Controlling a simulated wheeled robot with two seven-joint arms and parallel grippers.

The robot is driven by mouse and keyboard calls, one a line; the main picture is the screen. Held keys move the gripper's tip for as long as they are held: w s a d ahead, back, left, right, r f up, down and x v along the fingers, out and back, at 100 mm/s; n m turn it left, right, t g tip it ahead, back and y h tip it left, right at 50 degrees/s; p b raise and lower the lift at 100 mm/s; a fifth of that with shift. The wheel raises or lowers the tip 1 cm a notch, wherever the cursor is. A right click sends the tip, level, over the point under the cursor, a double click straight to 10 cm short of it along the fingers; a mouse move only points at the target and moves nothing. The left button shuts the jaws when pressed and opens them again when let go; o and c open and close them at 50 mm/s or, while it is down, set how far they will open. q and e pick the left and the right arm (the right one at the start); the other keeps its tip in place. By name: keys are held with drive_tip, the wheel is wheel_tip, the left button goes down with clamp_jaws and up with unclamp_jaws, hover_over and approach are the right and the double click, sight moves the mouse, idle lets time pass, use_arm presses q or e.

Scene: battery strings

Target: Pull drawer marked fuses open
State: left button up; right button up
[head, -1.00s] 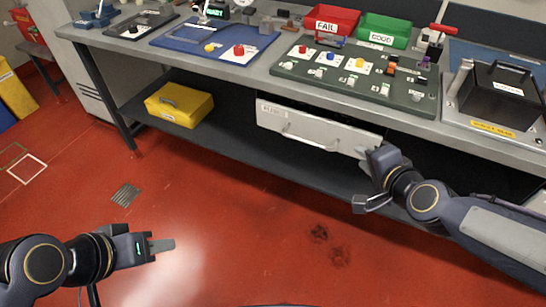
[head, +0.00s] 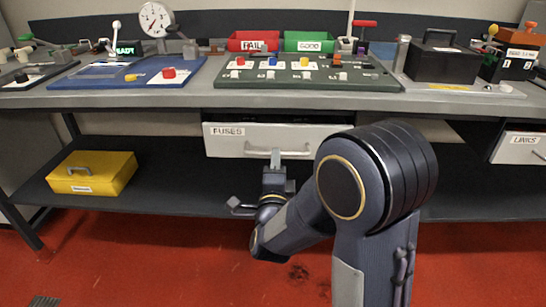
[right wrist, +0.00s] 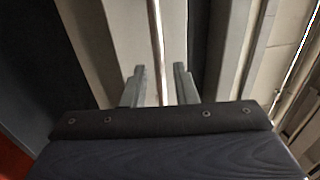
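The drawer marked FUSES (head: 232,143) has a pale grey front and hangs under the workbench in the middle of the head view. A dark strip shows above its front; I cannot tell how far out it stands. Its bar handle (head: 258,153) is on the front. My right gripper (head: 277,158) is at the handle, pointing at the drawer. In the right wrist view, my right gripper's two fingers (right wrist: 159,75) stand apart on either side of a thin pale bar (right wrist: 156,30), with gaps visible beside it. My left gripper is out of view.
The workbench (head: 300,100) carries a green panel (head: 225,85), a blue panel (head: 110,85) and red and green bins. A yellow box (head: 92,173) lies on the lower shelf (head: 170,190). A LINKS drawer (head: 520,148) is at the far right. Red floor is clear in front.

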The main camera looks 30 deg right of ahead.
drive_tip(key=shift+x, duration=1.6)
drive_tip(key=shift+c, duration=0.5)
clamp_jaws()
